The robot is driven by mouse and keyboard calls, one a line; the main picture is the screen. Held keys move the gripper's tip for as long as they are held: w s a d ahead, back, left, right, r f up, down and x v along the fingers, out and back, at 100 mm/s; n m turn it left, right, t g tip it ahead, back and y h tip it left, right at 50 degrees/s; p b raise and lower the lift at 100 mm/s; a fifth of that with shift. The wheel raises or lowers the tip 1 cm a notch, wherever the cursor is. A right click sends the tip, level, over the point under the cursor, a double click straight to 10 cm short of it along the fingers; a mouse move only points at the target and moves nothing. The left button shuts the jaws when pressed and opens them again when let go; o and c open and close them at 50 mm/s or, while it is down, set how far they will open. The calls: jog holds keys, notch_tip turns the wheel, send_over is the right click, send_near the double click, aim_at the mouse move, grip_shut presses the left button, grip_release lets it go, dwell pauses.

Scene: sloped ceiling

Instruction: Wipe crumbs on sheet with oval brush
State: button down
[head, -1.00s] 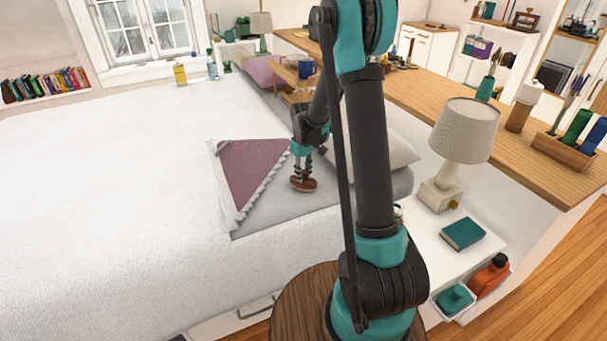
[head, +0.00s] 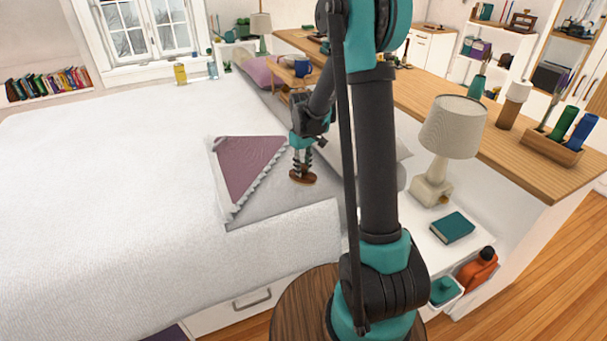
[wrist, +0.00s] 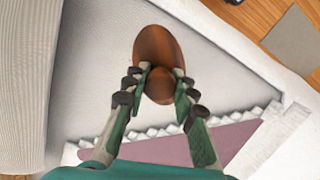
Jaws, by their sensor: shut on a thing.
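My gripper (head: 302,162) is shut on the knob of the oval brush (head: 302,177), which has a brown wooden back. In the head view the brush is low over the exposed grey sheet (head: 265,205), right of the folded-back purple cover corner. In the wrist view the brush (wrist: 157,52) extends beyond the fingertips (wrist: 160,84), over the pale sheet (wrist: 98,75). The brush's underside is hidden, so I cannot tell whether it touches the sheet.
The purple folded cover (head: 245,165) with a ruffled edge lies beside the brush. Pillows stand behind my arm. A bedside table with a lamp (head: 452,128) and teal book (head: 452,227) is at the right. The white bedspread (head: 90,190) at left is clear.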

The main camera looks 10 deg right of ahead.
aim_at(303, 165)
jog(key=shift+r, duration=1.8)
